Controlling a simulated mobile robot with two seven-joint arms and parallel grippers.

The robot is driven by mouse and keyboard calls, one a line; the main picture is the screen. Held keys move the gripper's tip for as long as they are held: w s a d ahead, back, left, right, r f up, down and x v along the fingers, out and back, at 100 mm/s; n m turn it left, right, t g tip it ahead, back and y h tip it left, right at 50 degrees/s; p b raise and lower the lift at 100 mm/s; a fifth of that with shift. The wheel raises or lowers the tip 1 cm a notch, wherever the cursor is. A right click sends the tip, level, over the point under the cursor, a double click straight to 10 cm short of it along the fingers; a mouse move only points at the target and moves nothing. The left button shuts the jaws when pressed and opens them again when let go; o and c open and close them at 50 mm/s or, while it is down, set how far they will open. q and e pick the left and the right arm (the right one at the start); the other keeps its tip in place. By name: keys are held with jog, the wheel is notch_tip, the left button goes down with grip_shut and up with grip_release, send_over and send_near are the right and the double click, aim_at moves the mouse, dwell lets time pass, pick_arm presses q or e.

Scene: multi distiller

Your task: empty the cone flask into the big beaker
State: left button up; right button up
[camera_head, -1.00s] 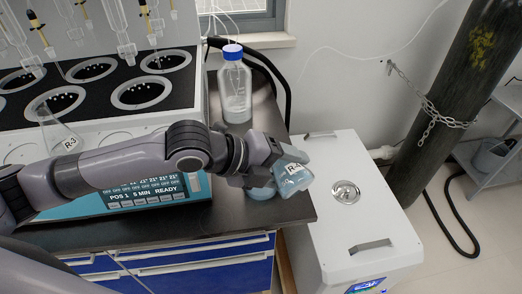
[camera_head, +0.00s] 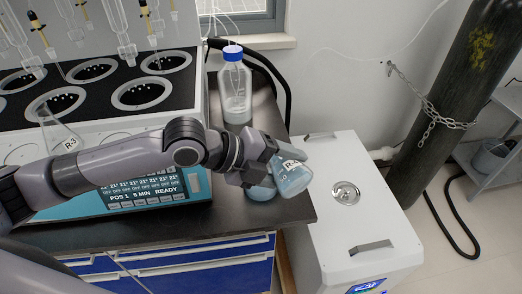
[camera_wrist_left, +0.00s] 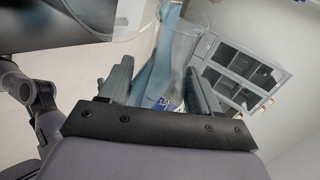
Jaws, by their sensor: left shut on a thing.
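My left gripper (camera_head: 270,160) is shut on the cone flask (camera_head: 295,182), which has a white R label and pale blue liquid. The flask is tilted, with its wide base to the lower right in the head view; its neck is hidden by the gripper. In the left wrist view my left gripper (camera_wrist_left: 160,88) has its fingers either side of clear, blue-tinted glass (camera_wrist_left: 158,62). A blue-tinted glass vessel (camera_head: 261,193), apparently the big beaker, stands on the bench just below the gripper, mostly hidden. I cannot tell whether liquid is flowing. My right gripper is not in view.
A blue-capped bottle (camera_head: 235,90) stands behind the arm on the dark bench (camera_head: 222,219). The distiller (camera_head: 130,122) fills the left, with another flask labelled R-3 (camera_head: 62,135). A white lidded box (camera_head: 350,225) stands right of the bench edge.

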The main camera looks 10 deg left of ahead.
pick_arm(q)
jog(key=shift+f, duration=0.1)
dwell(0.5)
jog(key=shift+w+a+r+n+g+h, duration=0.1)
jog(key=shift+r+n+g+h, duration=0.2)
jog(key=shift+n, duration=0.1)
dwell(0.6)
jog(key=shift+w+a+r+n+g+h+b, duration=0.2)
jog(key=shift+r+n+g+h+b, duration=0.35)
jog(key=shift+b, duration=0.85)
dwell(1.3)
jog(key=p, duration=0.2)
jog(key=shift+s+d+m+t+y+p, duration=0.2)
jog(key=shift+s+m+t+y+p, duration=0.05)
jog(key=shift+m+t+p, duration=0.1)
jog(key=shift+s+d+f+m+t+y, duration=0.1)
jog(key=shift+f+m+t+y, duration=0.15)
jog(key=shift+f, duration=0.2)
jog(key=shift+s+d+f+m+t+y, duration=0.15)
jog(key=shift+f+m+y, duration=0.1)
jog(key=shift+f, duration=0.15)
jog(key=shift+w+a, duration=0.1)
jog(key=shift+r, duration=0.1)
